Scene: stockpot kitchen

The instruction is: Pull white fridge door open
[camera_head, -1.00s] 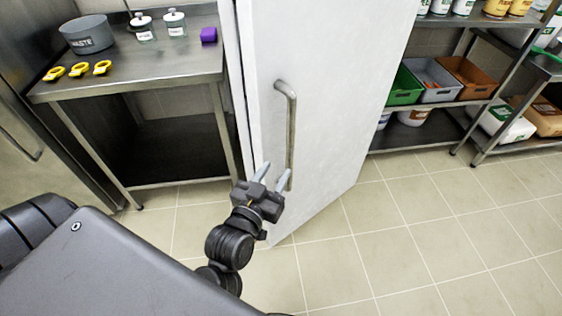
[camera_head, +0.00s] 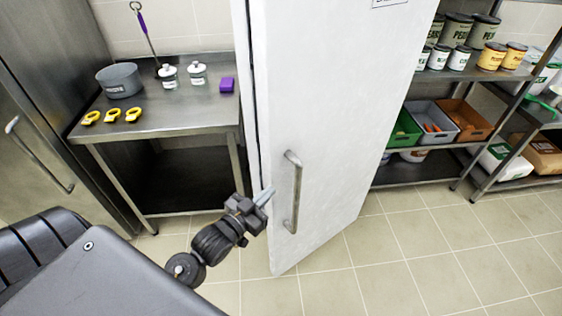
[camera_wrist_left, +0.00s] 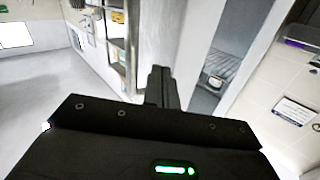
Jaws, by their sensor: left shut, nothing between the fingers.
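The white fridge door (camera_head: 345,110) stands tall in the middle of the head view, with a dark narrow gap along its left side. Its vertical metal handle (camera_head: 297,195) is near the door's left edge. My left gripper (camera_head: 267,195) is shut and empty, left of the handle and close to the door's left edge; I cannot tell whether it touches the door. In the left wrist view the closed fingers (camera_wrist_left: 162,85) point towards pale upright panels, with a wire rack (camera_wrist_left: 228,68) visible through an opening to their right. My right gripper is not in view.
A steel table (camera_head: 165,120) with a grey pot (camera_head: 120,78), yellow items (camera_head: 112,115), jars and a purple block (camera_head: 227,85) stands left of the door. Shelving with bins (camera_head: 432,120) and cans is at the right. The tiled floor (camera_head: 400,265) in front is clear.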

